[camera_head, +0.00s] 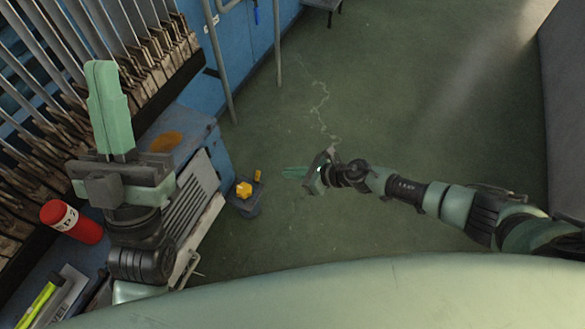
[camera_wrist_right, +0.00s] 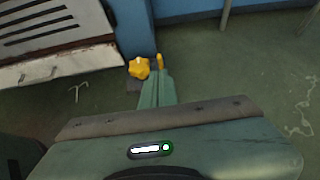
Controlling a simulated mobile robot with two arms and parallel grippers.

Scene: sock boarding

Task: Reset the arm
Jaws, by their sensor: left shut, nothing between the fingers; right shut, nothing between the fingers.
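My left gripper (camera_head: 109,105) is in the left of the head view, its green fingers pressed together and pointing toward the top of the picture. It is in front of the rack of boards, and I cannot tell whether it touches anything.
A rack of metal boards (camera_head: 40,75) fills the upper left. A red can (camera_head: 72,222) and a yellow-green marker (camera_head: 38,306) lie at the lower left. A grey vented box (camera_head: 186,195) stands beside the rack. The green floor (camera_head: 400,90) is clear in the middle and right.

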